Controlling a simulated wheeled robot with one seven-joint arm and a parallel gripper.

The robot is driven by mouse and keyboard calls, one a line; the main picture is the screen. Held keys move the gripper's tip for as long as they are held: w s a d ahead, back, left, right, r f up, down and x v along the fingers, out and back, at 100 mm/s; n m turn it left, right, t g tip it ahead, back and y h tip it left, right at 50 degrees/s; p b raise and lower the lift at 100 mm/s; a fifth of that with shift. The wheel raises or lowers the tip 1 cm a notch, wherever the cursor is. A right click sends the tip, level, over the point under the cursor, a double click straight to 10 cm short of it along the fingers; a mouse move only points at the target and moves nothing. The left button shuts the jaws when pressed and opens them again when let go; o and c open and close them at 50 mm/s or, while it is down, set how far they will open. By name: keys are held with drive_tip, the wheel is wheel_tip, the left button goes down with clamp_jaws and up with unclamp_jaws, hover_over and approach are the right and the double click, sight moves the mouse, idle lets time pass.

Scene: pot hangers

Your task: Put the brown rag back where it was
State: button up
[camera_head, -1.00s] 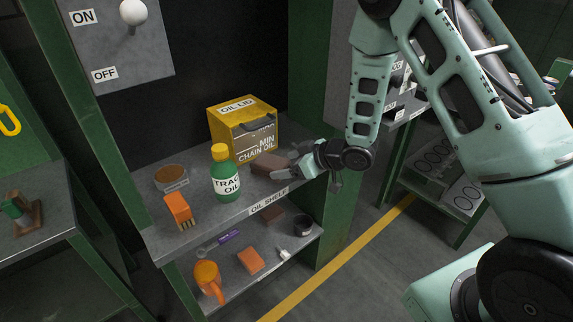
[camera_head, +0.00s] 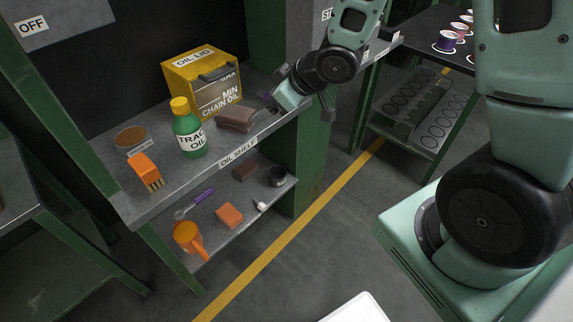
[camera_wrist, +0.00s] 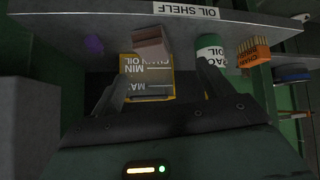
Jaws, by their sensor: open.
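The brown rag (camera_head: 237,118) is a folded brown block on the top of the oil shelf, near its front edge. It sits right of the green TRAC OIL bottle (camera_head: 188,130) and in front of the yellow oil box (camera_head: 203,85). It also shows in the wrist view (camera_wrist: 150,40), beyond my fingers. My gripper (camera_head: 270,103) is at the right end of the shelf top, right of the rag and apart from it. In the wrist view its two fingers (camera_wrist: 158,72) are spread wide with nothing held between them. A smaller brown block (camera_head: 245,172) lies on the lower shelf.
An orange brush (camera_head: 145,171) and a round brown-topped container (camera_head: 130,137) stand at the left of the shelf top. A small purple item (camera_wrist: 94,44) is near the rag. The lower shelf holds an orange mug (camera_head: 187,238) and several small things. A green post (camera_head: 308,150) stands beside my gripper.

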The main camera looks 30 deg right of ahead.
drive_tip(key=s+a+r+g+h, duration=0.1)
drive_tip(key=s+a+r+g, duration=0.1)
drive_tip(key=s, duration=0.6)
drive_tip(key=s+a+r+g+h, duration=0.1)
drive_tip(key=s+a+r+g, duration=0.1)
drive_tip(key=s+a, duration=0.3)
drive_tip(key=s+a+r+g+h, duration=0.1)
drive_tip(key=s+a+r+g, duration=0.1)
drive_tip(key=s, duration=1.1)
drive_tip(key=shift+a+r+g+h, duration=0.15)
drive_tip(key=shift+a+g+h, duration=0.25)
drive_tip(key=shift+a+g, duration=0.4)
